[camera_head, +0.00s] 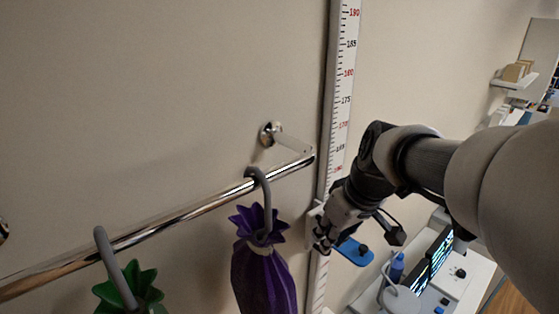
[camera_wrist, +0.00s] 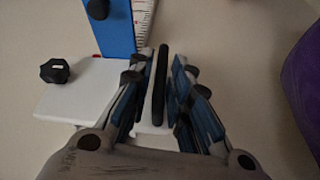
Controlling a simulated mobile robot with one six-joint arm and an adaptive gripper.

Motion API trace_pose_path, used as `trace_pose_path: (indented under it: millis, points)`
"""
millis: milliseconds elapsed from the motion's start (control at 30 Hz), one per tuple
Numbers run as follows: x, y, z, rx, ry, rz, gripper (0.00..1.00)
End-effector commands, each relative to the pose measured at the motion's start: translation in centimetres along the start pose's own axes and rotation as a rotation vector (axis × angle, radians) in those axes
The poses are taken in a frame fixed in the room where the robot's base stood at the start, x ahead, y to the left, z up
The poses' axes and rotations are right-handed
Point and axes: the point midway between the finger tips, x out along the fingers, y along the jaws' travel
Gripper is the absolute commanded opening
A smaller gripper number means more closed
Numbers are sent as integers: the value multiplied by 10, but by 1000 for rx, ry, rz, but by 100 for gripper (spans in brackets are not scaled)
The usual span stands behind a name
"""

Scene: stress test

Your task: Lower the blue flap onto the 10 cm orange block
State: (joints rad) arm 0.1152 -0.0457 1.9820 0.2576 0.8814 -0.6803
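The blue flap (camera_head: 355,252) sticks out near the height ruler in the head view, with a black knob on it. In the wrist view a blue strip (camera_wrist: 117,28) with a dark knob stands beside the ruler, above a white plate (camera_wrist: 75,95) with another black knob (camera_wrist: 55,71). My gripper (camera_head: 322,243) is at the ruler, just left of the flap. In the wrist view its fingers (camera_wrist: 162,60) stand on either side of a thin black bar (camera_wrist: 159,85), with narrow gaps showing. I see no orange block.
The ruler (camera_head: 343,90) runs up the wall. A chrome rail (camera_head: 185,212) carries a purple bag (camera_head: 262,270) close left of my gripper and a green one (camera_head: 130,292). A desk with screens (camera_head: 432,262) and a blue bottle (camera_head: 397,267) lies below right.

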Motion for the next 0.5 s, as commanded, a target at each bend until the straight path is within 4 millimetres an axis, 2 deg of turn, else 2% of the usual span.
trace_pose_path:
  millis: [267, 500]
  points:
    - [3, 0, -1, 0, 1, 1, 18]
    - [3, 0, -1, 0, 1, 1, 3]
